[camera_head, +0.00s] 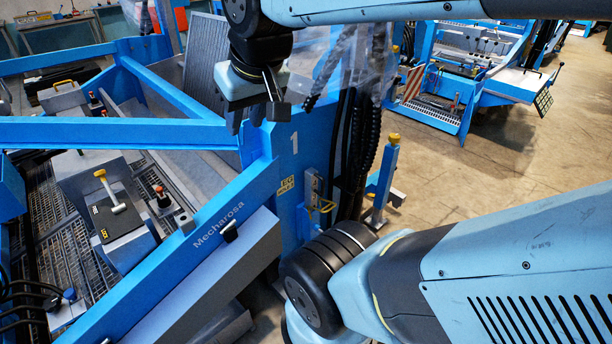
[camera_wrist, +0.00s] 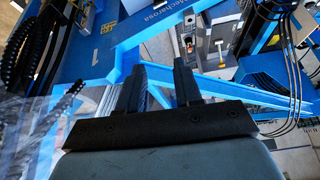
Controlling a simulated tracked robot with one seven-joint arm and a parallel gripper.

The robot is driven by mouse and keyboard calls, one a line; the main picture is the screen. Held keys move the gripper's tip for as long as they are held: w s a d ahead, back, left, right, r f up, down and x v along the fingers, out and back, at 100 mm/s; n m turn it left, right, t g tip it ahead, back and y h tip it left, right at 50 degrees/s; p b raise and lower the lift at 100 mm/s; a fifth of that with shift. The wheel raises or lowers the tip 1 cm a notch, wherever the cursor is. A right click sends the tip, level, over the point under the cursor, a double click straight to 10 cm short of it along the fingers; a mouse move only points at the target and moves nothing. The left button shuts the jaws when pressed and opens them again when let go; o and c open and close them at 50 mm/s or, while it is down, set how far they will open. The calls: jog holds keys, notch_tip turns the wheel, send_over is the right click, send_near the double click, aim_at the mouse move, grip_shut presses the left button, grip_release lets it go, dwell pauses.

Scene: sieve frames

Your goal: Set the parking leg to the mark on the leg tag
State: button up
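A blue upright post with a yellow cap (camera_head: 385,180), which looks like the parking leg, stands beside the blue frame right of centre in the head view. Its lower end is near the floor. A grey metal plate with a yellow loop handle (camera_head: 314,195) is on the frame to its left. I cannot make out a leg tag or its mark. My gripper (camera_head: 257,113) is above the frame corner marked "1", up and left of the post. In the wrist view my gripper (camera_wrist: 160,85) has its two dark fingers apart with nothing between them.
The blue Mecharosa frame (camera_head: 195,245) fills the left, with a yellow-handled lever (camera_head: 109,188) on a box inside it. Black corrugated hoses (camera_head: 365,130) hang between the frame and the post. Another blue machine (camera_head: 455,75) stands at the back right. Open floor (camera_head: 480,170) lies right of the post.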

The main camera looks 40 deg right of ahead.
jog(key=w+d+f+m+g+y, duration=0.1)
jog(key=w+f+m+g+y, duration=0.25)
jog(key=f, duration=0.25)
jog(key=w+d+f+m+g+y, duration=0.2)
jog(key=w+f+m+y, duration=0.15)
jog(key=f, duration=0.35)
jog(key=m+t+h, duration=0.9)
jog(key=m+t, duration=0.9)
jog(key=m, duration=1.2)
send_near(323, 182)
jog(key=w, duration=0.3)
jog(key=w+d, duration=0.1)
jog(key=w, duration=0.6)
jog(key=shift+w+d+f, duration=0.2)
jog(key=shift+d+f, duration=0.1)
jog(key=shift+f, duration=0.1)
grip_shut()
